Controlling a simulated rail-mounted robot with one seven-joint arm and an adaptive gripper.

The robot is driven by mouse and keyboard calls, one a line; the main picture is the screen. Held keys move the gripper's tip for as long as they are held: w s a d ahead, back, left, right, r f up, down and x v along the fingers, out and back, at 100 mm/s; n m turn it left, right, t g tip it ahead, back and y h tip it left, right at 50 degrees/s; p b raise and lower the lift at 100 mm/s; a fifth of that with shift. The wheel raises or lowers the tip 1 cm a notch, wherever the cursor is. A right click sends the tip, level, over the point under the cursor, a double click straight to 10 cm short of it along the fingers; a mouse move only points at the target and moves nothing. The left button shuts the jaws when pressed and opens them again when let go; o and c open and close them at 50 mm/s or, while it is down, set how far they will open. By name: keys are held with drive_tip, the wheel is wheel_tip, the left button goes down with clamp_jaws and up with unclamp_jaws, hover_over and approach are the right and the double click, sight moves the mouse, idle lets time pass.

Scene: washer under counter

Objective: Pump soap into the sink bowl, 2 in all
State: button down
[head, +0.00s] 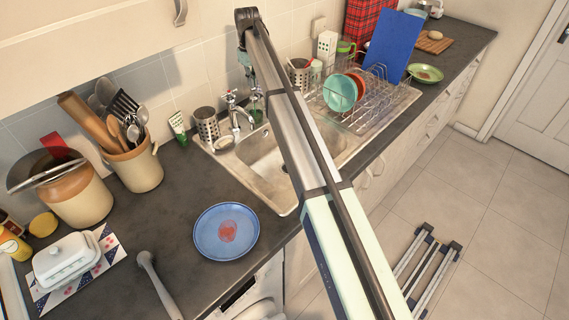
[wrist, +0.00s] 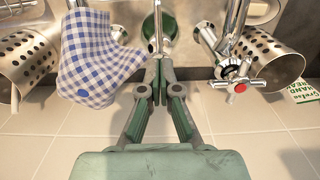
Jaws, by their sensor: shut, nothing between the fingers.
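The sink bowl (head: 262,160) is a steel basin set in the dark counter, partly hidden behind my arm in the head view. A green soap bottle (head: 257,114) stands at the back of the sink beside the tap; in the wrist view the green bottle (wrist: 172,40) shows from above with a shiny metal pump (wrist: 157,20). My gripper (wrist: 158,66) is shut and empty, its fingertips close to the pump; I cannot tell whether they touch. In the head view my gripper (head: 247,68) is small, above the back of the sink.
A tap (head: 236,110) with a red-dot handle (wrist: 240,87) is close to the fingers. A blue checked cloth (wrist: 95,65) and perforated steel holders (wrist: 270,60) flank them. A dish rack (head: 355,105) stands right; a blue plate (head: 225,252) lies in front.

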drive_tip(key=shift+f, duration=0.85)
drive_tip(key=shift+r, duration=0.1)
drive_tip(key=shift+r+p, duration=0.75)
drive_tip(key=shift+r, duration=0.95)
drive_tip(key=shift+f, duration=0.35)
